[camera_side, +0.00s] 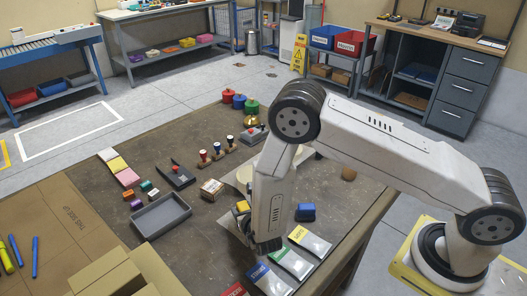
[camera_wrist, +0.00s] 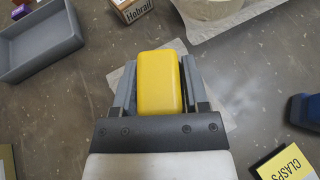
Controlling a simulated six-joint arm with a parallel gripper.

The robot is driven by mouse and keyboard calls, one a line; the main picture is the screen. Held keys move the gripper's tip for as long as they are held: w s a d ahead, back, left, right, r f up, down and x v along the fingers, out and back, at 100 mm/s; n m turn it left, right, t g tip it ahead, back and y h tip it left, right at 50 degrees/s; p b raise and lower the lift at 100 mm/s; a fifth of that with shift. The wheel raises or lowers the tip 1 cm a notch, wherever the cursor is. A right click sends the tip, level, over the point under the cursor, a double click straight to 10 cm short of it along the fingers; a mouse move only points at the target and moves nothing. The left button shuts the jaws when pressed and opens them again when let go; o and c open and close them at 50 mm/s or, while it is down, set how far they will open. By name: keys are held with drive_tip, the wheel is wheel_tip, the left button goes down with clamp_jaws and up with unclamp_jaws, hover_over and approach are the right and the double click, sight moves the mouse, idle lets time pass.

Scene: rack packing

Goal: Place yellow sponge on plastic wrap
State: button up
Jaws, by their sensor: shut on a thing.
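The yellow sponge (camera_wrist: 160,82) is a rounded block between the two fingers of my gripper (camera_wrist: 153,85) in the wrist view. My gripper is shut on it. In the side view a little of the yellow sponge (camera_side: 242,205) shows left of my gripper (camera_side: 265,245). A thin pale square sheet (camera_wrist: 119,82) lies under the sponge in the wrist view, mostly hidden. It looks like the plastic wrap, though another translucent sheet (camera_wrist: 232,26) lies under a round cream object at the top right. I cannot tell whether the sponge touches the sheet below.
A grey tray (camera_wrist: 38,45) and a small labelled box (camera_wrist: 130,10) stand at the upper left. A dark blue object (camera_side: 305,212) stands to the right. Several labelled packets (camera_side: 290,263) lie near the table's front edge. Stamps stand in a wooden rack (camera_side: 218,158) farther back.

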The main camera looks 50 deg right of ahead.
drive_tip(key=shift+f, duration=0.1)
drive_tip(key=o, duration=1.2)
drive_tip(key=shift+o, duration=0.2)
drive_tip(key=shift+s+a+r, duration=0.1)
drive_tip(key=shift+s+r, duration=0.1)
drive_tip(key=shift+r, duration=0.05)
drive_tip(key=v, duration=1.1)
drive_tip(key=shift+s, duration=0.2)
drive_tip(key=shift+a+r, duration=0.1)
